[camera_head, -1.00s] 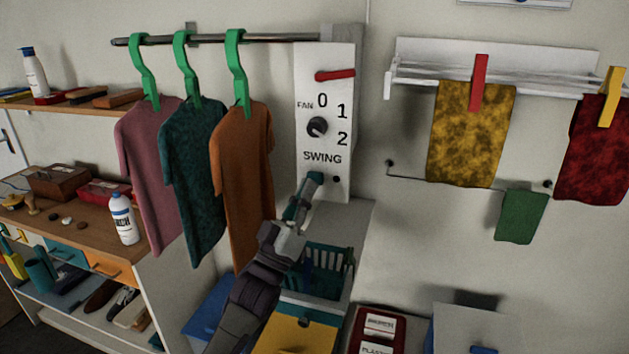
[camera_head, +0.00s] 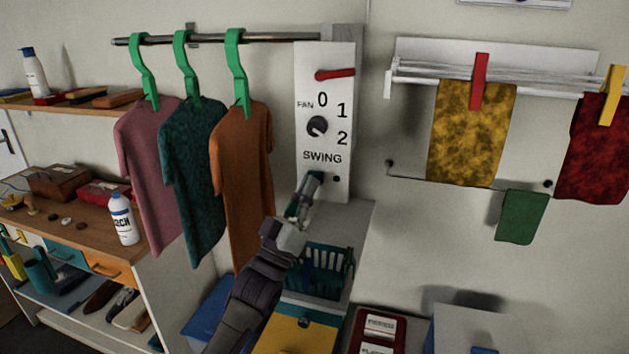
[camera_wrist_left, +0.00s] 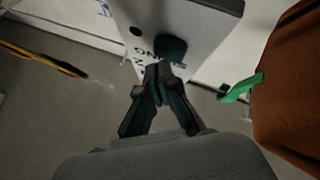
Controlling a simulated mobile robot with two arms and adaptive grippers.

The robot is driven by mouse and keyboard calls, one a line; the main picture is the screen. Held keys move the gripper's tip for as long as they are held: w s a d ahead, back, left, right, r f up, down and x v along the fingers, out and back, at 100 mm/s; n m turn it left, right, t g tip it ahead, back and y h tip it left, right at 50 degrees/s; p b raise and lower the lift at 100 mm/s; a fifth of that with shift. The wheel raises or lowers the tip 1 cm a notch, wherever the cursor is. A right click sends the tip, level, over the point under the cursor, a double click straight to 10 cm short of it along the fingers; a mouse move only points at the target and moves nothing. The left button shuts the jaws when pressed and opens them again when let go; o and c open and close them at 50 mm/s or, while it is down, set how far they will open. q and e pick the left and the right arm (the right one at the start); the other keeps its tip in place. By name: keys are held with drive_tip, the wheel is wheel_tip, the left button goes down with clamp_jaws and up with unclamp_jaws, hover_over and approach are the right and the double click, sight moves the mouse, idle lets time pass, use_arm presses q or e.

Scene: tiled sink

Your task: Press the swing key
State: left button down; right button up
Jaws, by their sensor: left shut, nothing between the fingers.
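A white control panel (camera_head: 321,80) hangs on the wall with a red lever, a black fan knob and the word SWING. In the left wrist view, the dark teal swing key (camera_wrist_left: 172,47) stands out from the panel beside the lettering. In the head view, my gripper mostly hides this key. My left gripper (camera_head: 314,178) is shut and empty, its tips just below the word SWING. In the left wrist view the gripper's tips (camera_wrist_left: 157,72) are right at the key's edge; I cannot tell whether they touch it. My right gripper is not in view.
The black fan knob (camera_head: 317,126) and red lever (camera_head: 335,75) are above the gripper. An orange shirt (camera_head: 245,165) hangs close on the left. A teal basket (camera_head: 322,270) stands below the panel.

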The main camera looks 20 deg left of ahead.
use_arm(q)
drive_tip(key=shift+w, duration=0.45)
idle(0.3)
drive_tip(key=shift+s, duration=1)
drive_tip(key=shift+p, duration=0.3)
drive_tip(key=s+p, duration=0.2)
drive_tip(key=s, duration=0.4)
drive_tip(key=shift+a, duration=0.15)
drive_tip(key=shift+f, duration=0.15)
